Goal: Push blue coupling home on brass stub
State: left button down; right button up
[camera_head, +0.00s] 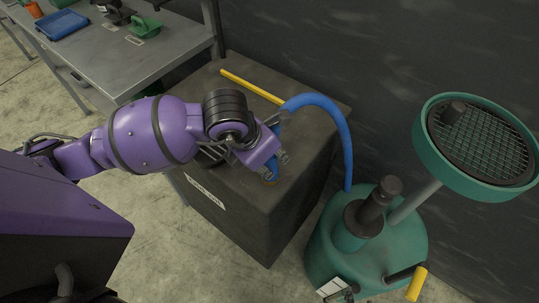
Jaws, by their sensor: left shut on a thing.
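The blue hose (336,112) arches from my left gripper over to the right and down behind the green machine. My left gripper (276,166) is shut on the blue coupling (269,176) at the hose's near end, low over the top of the dark box. The gripper covers most of the coupling. The brass stub cannot be made out, so I cannot tell how the coupling sits relative to it. My right gripper is not in view.
The dark box (233,222) carries a white label and a yellow bar (250,87) on top. The green machine (372,250) with a round mesh pan (480,140) stands at right. A grey bench (140,65) with a blue tray (61,25) is at upper left.

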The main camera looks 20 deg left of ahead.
pick_arm(q)
jog(key=shift+f+b, duration=0.4)
jog(key=shift+f, duration=0.6)
jog(key=c, duration=1.4)
grip_release()
jog(key=shift+o, duration=0.2)
jog(key=shift+r, duration=0.1)
jog(key=v, duration=0.7)
jog(key=shift+r, duration=0.2)
jog(key=shift+s, duration=0.1)
